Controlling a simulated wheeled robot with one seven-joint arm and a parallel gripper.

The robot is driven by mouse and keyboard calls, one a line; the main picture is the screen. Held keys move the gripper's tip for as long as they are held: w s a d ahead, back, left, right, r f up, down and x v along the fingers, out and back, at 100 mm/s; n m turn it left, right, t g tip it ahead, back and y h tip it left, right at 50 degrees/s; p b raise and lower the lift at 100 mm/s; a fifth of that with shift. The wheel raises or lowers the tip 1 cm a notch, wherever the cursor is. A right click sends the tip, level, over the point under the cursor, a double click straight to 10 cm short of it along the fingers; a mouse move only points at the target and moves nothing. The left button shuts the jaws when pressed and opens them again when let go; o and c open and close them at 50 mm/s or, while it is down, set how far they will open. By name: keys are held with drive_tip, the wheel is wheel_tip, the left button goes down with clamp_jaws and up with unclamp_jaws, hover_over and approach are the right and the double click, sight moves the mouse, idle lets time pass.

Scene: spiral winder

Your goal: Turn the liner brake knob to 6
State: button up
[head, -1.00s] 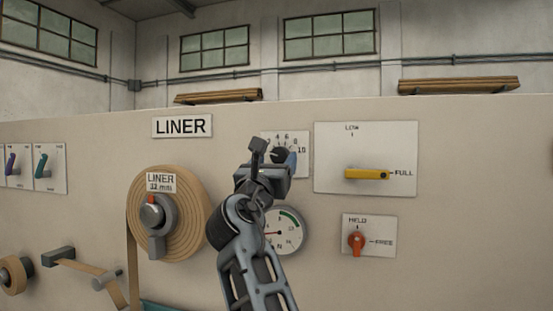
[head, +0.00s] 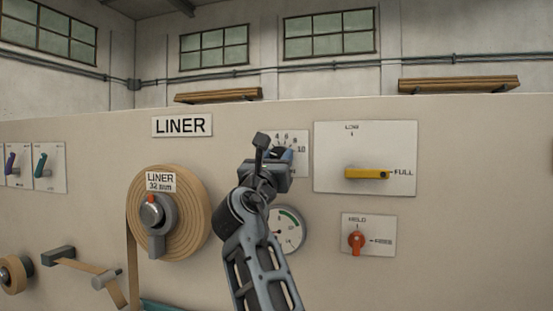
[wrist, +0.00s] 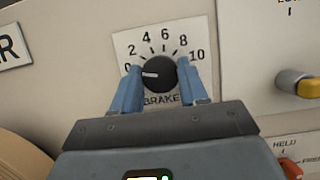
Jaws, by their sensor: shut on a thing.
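The liner brake knob (wrist: 160,74) is round and black with a white pointer line. In the wrist view the pointer faces left, close to the 0 of its scale. The white brake plate (wrist: 124,44) carries the marks 0, 2, 4, 6, 8 and 10, with 6 above the knob and slightly right of straight up. My gripper (wrist: 163,68) has its blue fingers on the left and right sides of the knob and is shut on it. In the head view my gripper (head: 280,157) covers most of the knob and the left part of the plate.
A round gauge (head: 290,230) sits just below, partly behind my arm. The liner roll (head: 190,225) is to the left. A yellow lever (head: 367,174) and an orange held/free knob (head: 356,243) are to the right. Bare panel lies between them.

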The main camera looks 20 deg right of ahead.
drive_tip(key=shift+c, duration=0.6)
drive_tip(key=shift+m, duration=0.5)
drive_tip(key=m+g+h+b, duration=0.1)
drive_tip(key=m, duration=0.1)
drive_tip(key=m+h, duration=0.1)
drive_tip(key=m, duration=0.1)
drive_tip(key=shift+a+f+g+b, duration=0.1)
drive_tip(key=shift+g+b, duration=0.25)
drive_tip(key=shift+g, duration=0.05)
drive_tip(key=m+g, duration=0.1)
drive_tip(key=m, duration=0.2)
drive_tip(key=m+g+h, duration=0.1)
drive_tip(key=m+g, duration=0.1)
drive_tip(key=m, duration=0.1)
drive_tip(key=shift+w+a+r, duration=0.1)
drive_tip(key=shift+r, duration=0.1)
drive_tip(key=m+g, duration=0.2)
drive_tip(key=m, duration=0.3)
drive_tip(key=shift+r+m+p, duration=0.1)
drive_tip(key=shift+m+p, duration=0.2)
drive_tip(key=shift+m, duration=0.1)
drive_tip(key=m+g, duration=0.1)
drive_tip(key=m, duration=0.1)
drive_tip(key=m+g+p, duration=0.1)
drive_tip(key=m, duration=0.2)
drive_tip(key=shift+y, duration=0.3)
drive_tip(key=shift+m, duration=0.4)
